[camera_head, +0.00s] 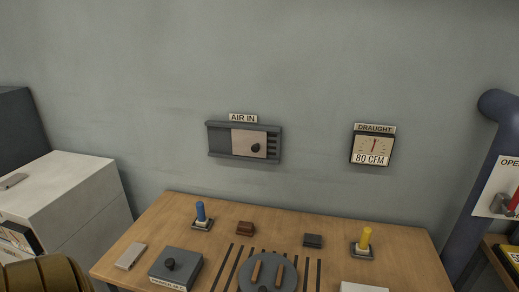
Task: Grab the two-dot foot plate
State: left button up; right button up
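I cannot make out a foot plate with two dots in the head view. A blue peg (201,212) and a yellow peg (364,238) each stand upright on a small square dark base on the wooden table (300,222). No dots can be read on either base. A pale flat block (130,256) lies at the table's left, and a white piece (362,287) is cut off by the bottom edge. Neither of my grippers is in view.
A dark box with a knob (175,267), a round grey disc with two wooden bars (267,275), a brown block (245,228) and a dark block (312,241) occupy the table. A white cabinet (70,195) stands left, a blue pipe (480,190) right.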

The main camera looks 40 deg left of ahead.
aim_at(127, 261)
jog(key=j+u, duration=0.1)
jog(key=u, duration=2.35)
